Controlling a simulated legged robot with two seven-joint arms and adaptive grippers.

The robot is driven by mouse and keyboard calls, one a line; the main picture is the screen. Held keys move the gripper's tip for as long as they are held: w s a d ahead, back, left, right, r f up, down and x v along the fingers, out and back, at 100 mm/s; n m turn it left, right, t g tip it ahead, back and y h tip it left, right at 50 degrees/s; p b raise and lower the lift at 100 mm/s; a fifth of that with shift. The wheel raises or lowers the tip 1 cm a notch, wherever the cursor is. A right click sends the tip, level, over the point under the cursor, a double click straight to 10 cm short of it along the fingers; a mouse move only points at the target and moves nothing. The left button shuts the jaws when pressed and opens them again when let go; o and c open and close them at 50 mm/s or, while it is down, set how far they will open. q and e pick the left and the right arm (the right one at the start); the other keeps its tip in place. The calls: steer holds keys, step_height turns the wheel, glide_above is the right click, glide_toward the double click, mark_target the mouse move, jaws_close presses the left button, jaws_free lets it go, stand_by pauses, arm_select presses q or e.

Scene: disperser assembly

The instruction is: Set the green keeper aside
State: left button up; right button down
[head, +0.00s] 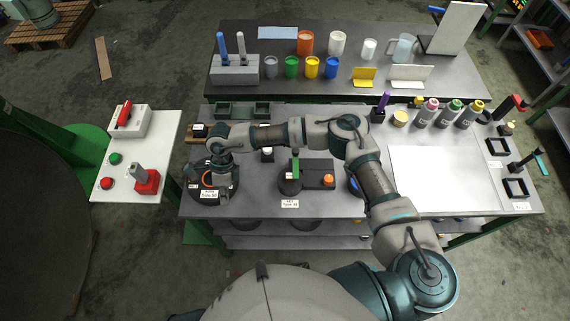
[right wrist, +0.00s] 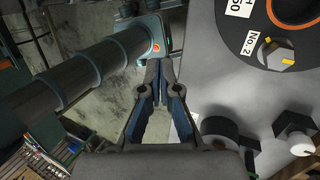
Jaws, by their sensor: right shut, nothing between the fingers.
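A green upright piece (head: 295,168), which may be the green keeper, stands on a dark fixture (head: 318,181) at the middle of the front table. My right arm reaches across the table to the left. My right gripper (head: 222,162) is over the dark round fixture (head: 206,192) with an orange ring, left of the green piece and apart from it. In the right wrist view the fingers (right wrist: 160,72) are together and empty. A dark round plate (right wrist: 265,35) with a bolt (right wrist: 275,54) marked yellow lies to their right. My left gripper is out of view.
Dark green trays (head: 242,109) lie behind my right forearm. A white sheet (head: 434,178) covers much of the table's right side, with several bottles (head: 427,113) behind it. A white side table (head: 130,180) stands at the left. Cups (head: 306,42) stand on the back table.

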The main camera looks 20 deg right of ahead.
mark_target(295, 166)
steer(key=w+d+r+t+h, duration=0.1)
steer(key=w+d+r+h, duration=0.1)
steer(key=w+d, duration=0.3)
steer(key=w+d+r+t+h, duration=0.1)
steer(key=w+d+r+h, duration=0.2)
steer(key=d, duration=0.6)
steer(key=shift+w+m+t+h, duration=0.4)
steer(key=shift+w+h, duration=0.3)
steer(key=shift+w, duration=0.3)
steer(key=p+x, duration=0.1)
steer(key=x, duration=0.2)
steer(key=d+p+x, duration=0.1)
steer(key=x, duration=0.3)
steer(key=d+r+p+x, duration=0.1)
steer(key=x, duration=0.2)
steer(key=shift+s+d+f, duration=0.25)
steer(key=shift+s+f, duration=0.05)
steer(key=shift+s+d+p, duration=0.25)
steer(key=shift+d+p, duration=0.25)
steer(key=shift+d, duration=0.1)
steer(key=shift+d+f, duration=0.15)
steer(key=shift+d, duration=0.1)
